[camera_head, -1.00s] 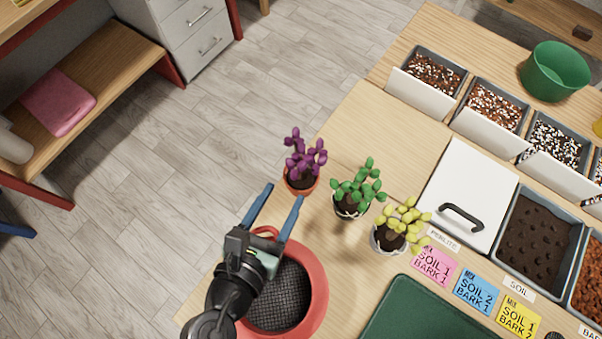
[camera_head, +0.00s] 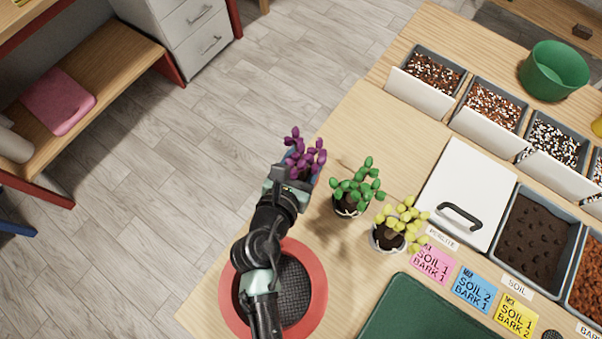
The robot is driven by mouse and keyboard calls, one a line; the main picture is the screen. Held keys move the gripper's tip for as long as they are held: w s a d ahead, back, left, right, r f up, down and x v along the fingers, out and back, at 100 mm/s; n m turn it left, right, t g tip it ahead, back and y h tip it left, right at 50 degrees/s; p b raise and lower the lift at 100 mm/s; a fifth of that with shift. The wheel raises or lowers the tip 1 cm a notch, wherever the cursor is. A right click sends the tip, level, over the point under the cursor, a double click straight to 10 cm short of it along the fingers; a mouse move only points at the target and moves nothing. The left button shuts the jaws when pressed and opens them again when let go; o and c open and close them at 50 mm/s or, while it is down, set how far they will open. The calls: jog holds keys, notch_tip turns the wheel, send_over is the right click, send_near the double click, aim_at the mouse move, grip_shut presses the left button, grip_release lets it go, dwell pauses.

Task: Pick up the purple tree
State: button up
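The purple tree (camera_head: 307,155) is a small plant with purple leaves, upright near the left edge of the wooden table. Its pot is mostly hidden behind my gripper. My gripper (camera_head: 296,172) is right at the plant, with its blue fingers around or beside the pot. The fingers are largely hidden by the gripper body and leaves, so I cannot tell whether they are open or shut on the pot.
A green-leaved plant (camera_head: 357,188) stands close on the right, and a yellow-leaved plant (camera_head: 400,225) beyond it. A red round tray (camera_head: 318,306) lies under my arm. Soil bins and a white lid (camera_head: 468,190) stand farther right.

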aim_at(307, 163)
grip_shut()
dwell(0.3)
notch_tip(307, 163, up, 11)
jog(key=p, duration=0.4)
dwell(0.5)
